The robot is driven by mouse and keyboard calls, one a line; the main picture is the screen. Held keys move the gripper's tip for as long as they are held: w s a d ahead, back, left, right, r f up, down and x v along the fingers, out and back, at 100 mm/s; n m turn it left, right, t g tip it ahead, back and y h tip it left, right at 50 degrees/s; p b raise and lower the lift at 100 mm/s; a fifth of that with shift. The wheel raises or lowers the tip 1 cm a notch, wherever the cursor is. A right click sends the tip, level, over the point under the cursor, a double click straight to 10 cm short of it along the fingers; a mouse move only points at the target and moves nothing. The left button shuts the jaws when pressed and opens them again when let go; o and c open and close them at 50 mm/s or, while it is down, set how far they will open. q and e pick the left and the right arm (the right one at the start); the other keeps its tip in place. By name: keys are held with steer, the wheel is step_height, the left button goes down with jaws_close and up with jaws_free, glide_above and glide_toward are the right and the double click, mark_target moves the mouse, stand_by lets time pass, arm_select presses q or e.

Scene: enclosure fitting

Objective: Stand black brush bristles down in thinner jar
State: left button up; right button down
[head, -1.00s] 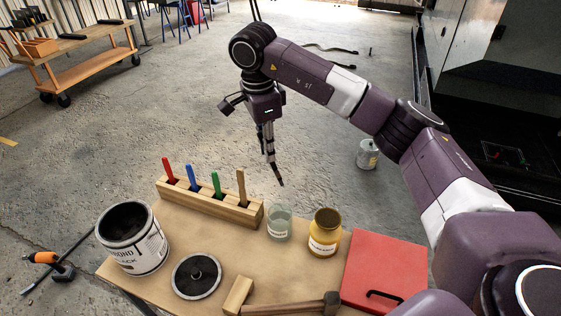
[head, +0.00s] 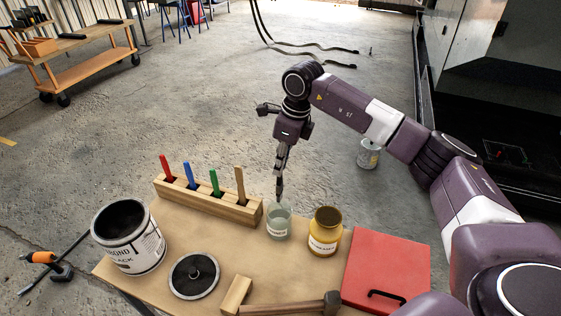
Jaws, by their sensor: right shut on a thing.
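My right gripper (head: 281,167) points down and is shut on a slim dark thing, which looks like the black brush (head: 279,192). The brush hangs about upright below the fingers. The thinner jar (head: 278,224) is a pale green glass jar with a white label, standing near the far edge of the table. The brush's lower end meets the jar's rim in the picture. I cannot tell whether it is inside the mouth or just above or behind it. The bristles are too small to make out. My left gripper is out of view.
Beside the jar stand a yellow jar (head: 325,232) on the right and a wooden rack (head: 210,205) with coloured-handled brushes on the left.

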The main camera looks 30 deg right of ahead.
mark_target(280, 192)
steer(key=shift+f+b, duration=0.95)
steer(key=shift+f, duration=0.9)
steer(key=shift+f+b, duration=2.8)
steer(key=shift+f, duration=1.2)
steer(key=c, duration=1.8)
jaws_free()
steer(key=shift+o, duration=0.2)
step_height(280, 192, up, 12)
steer(key=s+d, duration=0.1)
steer(key=shift+s+d, duration=0.2)
steer(key=shift+s, duration=0.2)
steer(key=shift+a+f, duration=0.1)
steer(key=shift+f, duration=0.05)
